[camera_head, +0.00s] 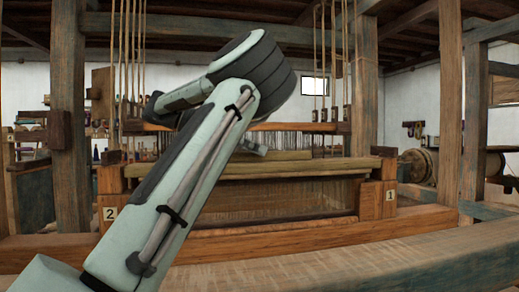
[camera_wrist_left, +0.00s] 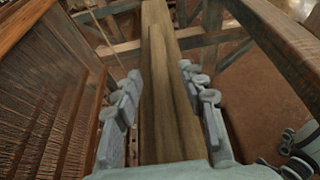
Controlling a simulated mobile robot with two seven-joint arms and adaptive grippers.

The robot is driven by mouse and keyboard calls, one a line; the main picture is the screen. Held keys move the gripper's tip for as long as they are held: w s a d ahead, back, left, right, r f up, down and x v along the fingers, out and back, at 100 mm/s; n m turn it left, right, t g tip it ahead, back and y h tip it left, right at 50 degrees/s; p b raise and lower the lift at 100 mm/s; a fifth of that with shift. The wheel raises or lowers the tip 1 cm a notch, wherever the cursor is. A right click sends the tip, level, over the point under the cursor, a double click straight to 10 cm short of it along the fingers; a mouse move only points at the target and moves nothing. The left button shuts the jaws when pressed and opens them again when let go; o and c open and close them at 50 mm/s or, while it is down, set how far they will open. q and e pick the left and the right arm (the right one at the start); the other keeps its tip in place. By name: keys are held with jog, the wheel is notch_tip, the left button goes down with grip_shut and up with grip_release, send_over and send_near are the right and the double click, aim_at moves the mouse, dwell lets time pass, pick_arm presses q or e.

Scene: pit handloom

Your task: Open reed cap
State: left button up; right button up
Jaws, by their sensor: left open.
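The reed cap is a long, pale wooden bar (camera_head: 285,168) lying across the top of the loom's reed frame, between end blocks labelled 2 (camera_head: 110,208) and 1 (camera_head: 378,200). In the left wrist view the bar (camera_wrist_left: 165,90) runs lengthwise away from the camera. My left gripper (camera_wrist_left: 160,76) is open, with one finger on each side of the bar. I cannot tell whether the fingers touch it. In the head view my left arm hides most of this gripper and the bar's left part; only a small grey piece shows above the bar.
Woven threads or reed wires (camera_wrist_left: 45,95) stand left of the bar in the wrist view. A wooden beam (camera_head: 380,265) crosses the foreground. Thick loom posts (camera_head: 449,110) rise on both sides, and cords hang above the loom.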

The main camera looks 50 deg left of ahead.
pick_arm(q)
jog(key=shift+x, duration=0.95)
jog(key=shift+s, duration=0.1)
jog(key=shift+c, duration=0.6)
grip_shut()
